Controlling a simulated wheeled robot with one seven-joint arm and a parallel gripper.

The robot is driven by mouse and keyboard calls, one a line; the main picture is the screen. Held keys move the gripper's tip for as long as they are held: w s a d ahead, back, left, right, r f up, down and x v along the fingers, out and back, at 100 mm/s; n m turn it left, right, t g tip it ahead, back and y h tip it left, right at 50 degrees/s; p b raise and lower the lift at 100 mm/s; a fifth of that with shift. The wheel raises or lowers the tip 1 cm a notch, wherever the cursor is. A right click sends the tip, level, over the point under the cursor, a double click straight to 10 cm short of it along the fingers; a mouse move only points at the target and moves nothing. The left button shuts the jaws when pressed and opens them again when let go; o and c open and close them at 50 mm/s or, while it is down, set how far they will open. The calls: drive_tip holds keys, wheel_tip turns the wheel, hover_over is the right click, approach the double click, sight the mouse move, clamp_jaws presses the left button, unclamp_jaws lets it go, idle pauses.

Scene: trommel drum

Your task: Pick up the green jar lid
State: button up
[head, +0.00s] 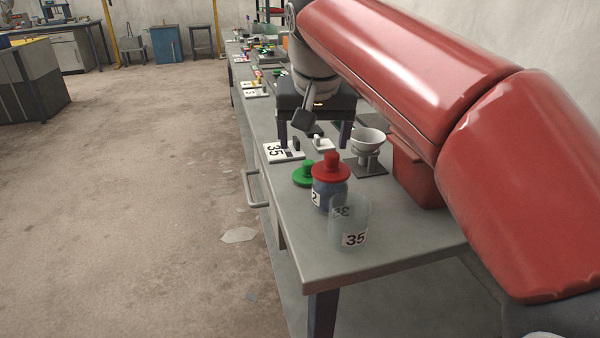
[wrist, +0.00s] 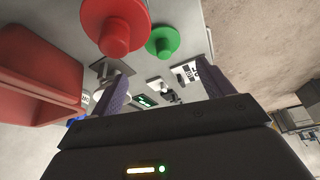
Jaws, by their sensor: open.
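The green jar lid (head: 304,174) has a raised knob and lies on the grey bench, left of and behind the red-lidded jar (head: 330,185). In the wrist view the green lid (wrist: 163,42) shows beyond and between my fingers, close to the red lid (wrist: 116,22). My gripper (head: 314,145) is open and empty above the bench, farther along it than the green lid and apart from it. Its two spread fingers also show in the wrist view (wrist: 163,72). An open clear jar labelled 35 (head: 349,225) stands in front of the red-lidded jar.
A white plate marked 35 (head: 279,152) lies behind the green lid. A white bowl on a stand (head: 369,141) and a red bin (head: 412,172) stand to the right. The bench (head: 320,268) has a left edge with a handle (head: 252,188) close by. More items line the bench's far end.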

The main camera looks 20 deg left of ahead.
sight(309, 162)
drive_tip(key=x, duration=0.5)
drive_tip(key=b+x, duration=0.1)
drive_tip(key=x, duration=0.1)
drive_tip(key=shift+a+f, duration=0.3)
drive_tip(key=shift+a, duration=0.1)
drive_tip(key=c, duration=1.1)
drive_tip(key=shift+o, duration=0.2)
drive_tip(key=shift+r, duration=0.1)
wheel_tip(309, 162, up, 13)
drive_tip(key=p, duration=0.2)
